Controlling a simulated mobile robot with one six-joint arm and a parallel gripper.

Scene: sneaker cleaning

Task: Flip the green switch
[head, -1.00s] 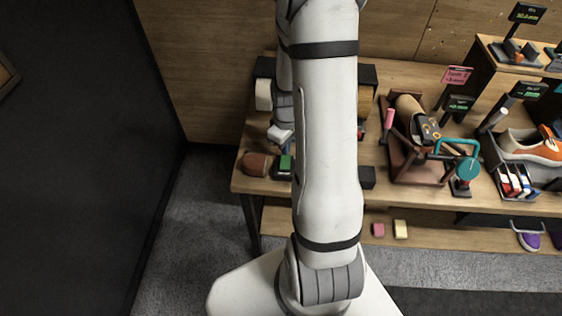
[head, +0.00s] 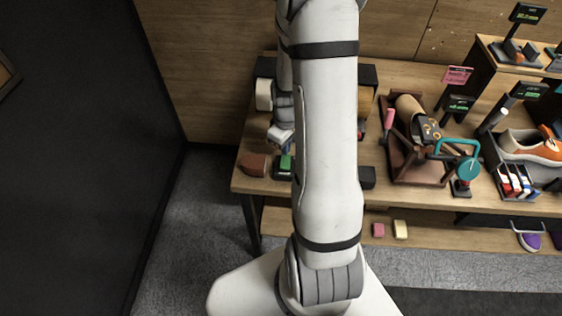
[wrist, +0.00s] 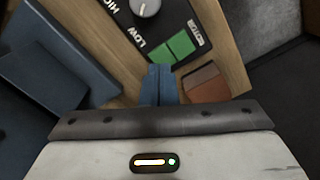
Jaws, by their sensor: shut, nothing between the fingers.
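The green switch (wrist: 179,46) is a two-part rocker on a dark control panel (wrist: 128,20) with a grey dial (wrist: 145,7) and the words LOW and HIGH. In the head view the green switch (head: 287,162) shows small, just left of my arm. My gripper (wrist: 160,69) has its blue fingers together and empty, with the tips right beside the green switch's near edge in the wrist view. I cannot tell whether they touch it. In the head view my gripper (head: 286,147) is just above the switch, partly hidden by my arm.
A brown block (wrist: 206,84) lies beside the panel on the wooden table; it also shows in the head view (head: 254,165). A white roll (head: 264,95) is behind. Shoes, a teal tool (head: 467,167) and signs stand at the right. Floor at left is clear.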

